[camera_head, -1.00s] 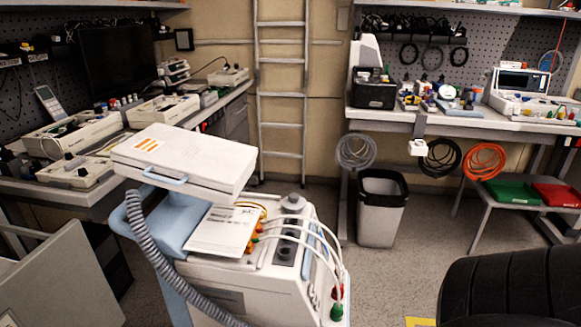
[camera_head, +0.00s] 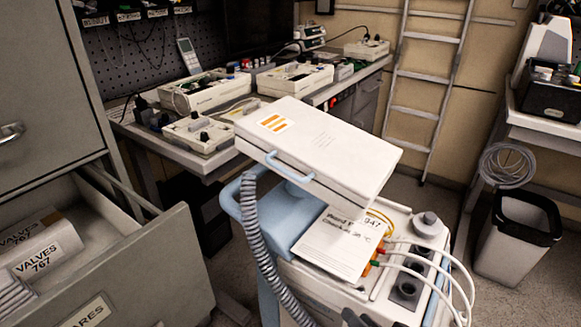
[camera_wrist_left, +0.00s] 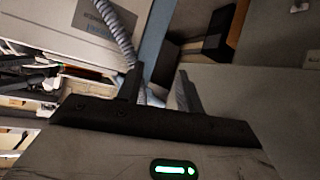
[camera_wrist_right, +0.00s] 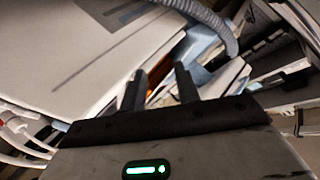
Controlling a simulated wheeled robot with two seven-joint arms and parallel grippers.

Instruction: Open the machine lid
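The machine (camera_head: 345,302) is a white and light-blue cart unit. Its lid (camera_head: 330,145) is a thick white slab with an orange-striped sticker and a light-blue handle (camera_head: 290,168) on its front edge. The lid lies down, slightly tilted. My right gripper (camera_head: 355,318) barely shows as a dark tip at the bottom edge, in front of the machine and below the lid. In the right wrist view its fingers (camera_wrist_right: 160,88) are apart and empty, near white machine panels. My left gripper (camera_wrist_left: 158,88) is open and empty in its wrist view, facing the hose; the head view does not show it.
A grey corrugated hose (camera_head: 258,245) hangs along the machine's front left. White cables (camera_head: 430,270) loop at its right. An open drawer (camera_head: 120,265) juts out from a grey cabinet at left. A bench with devices (camera_head: 295,75) stands behind; a bin (camera_head: 515,240) stands right.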

